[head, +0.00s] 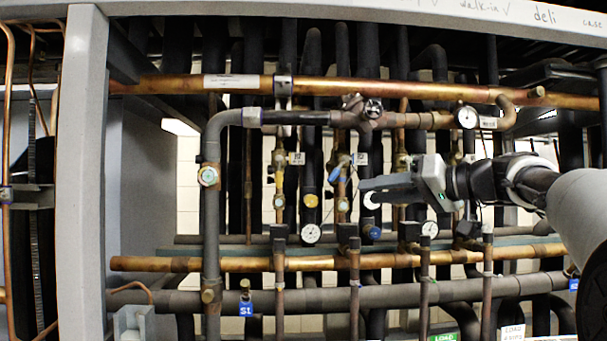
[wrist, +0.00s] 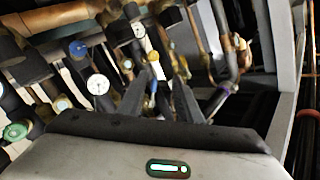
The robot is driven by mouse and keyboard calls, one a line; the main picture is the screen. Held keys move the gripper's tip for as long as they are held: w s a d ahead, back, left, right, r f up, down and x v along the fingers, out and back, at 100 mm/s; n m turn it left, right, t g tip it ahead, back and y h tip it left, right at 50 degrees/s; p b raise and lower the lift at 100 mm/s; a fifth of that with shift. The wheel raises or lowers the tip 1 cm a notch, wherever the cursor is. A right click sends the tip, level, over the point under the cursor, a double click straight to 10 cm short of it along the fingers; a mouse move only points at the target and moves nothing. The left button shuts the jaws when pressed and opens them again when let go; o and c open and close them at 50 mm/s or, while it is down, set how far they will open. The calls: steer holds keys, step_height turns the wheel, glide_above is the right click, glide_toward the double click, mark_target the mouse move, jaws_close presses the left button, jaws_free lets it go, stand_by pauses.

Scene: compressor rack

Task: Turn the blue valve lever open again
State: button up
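The blue valve lever (head: 335,173) shows in the head view as a small slanted blue handle on a thin vertical pipe, near the middle of the rack. My gripper (head: 366,191) reaches in from the right, with its fingertips just right of and a little below the lever; in this view they look apart from it, though depth is hard to judge. In the wrist view, the two dark fingers of my gripper (wrist: 161,100) stand apart with a gap between them. A small blue patch shows in that gap, too blurred to tell whether it is the lever.
A round blue cap (head: 374,233) and a white dial gauge (head: 311,233) sit below the lever. Thick copper pipes (head: 240,264) cross the rack, with dark vertical pipes behind. A grey frame post (head: 84,170) stands at left. Pipes crowd closely around my gripper.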

mark_target(333, 177)
steer(key=d+r+t, duration=0.2)
steer(key=d+r, duration=0.2)
steer(key=p+x, duration=0.1)
steer(key=x, duration=0.4)
steer(key=p+x, duration=0.2)
steer(key=x, duration=0.4)
steer(key=p+x, duration=0.2)
steer(key=x, duration=0.3)
steer(key=shift+a+f, duration=0.3)
steer(key=shift+f, duration=0.05)
steer(key=shift+w+a+f+p, duration=0.15)
steer(key=shift+w+a+p, duration=0.2)
steer(key=shift+w, duration=0.2)
jaws_close()
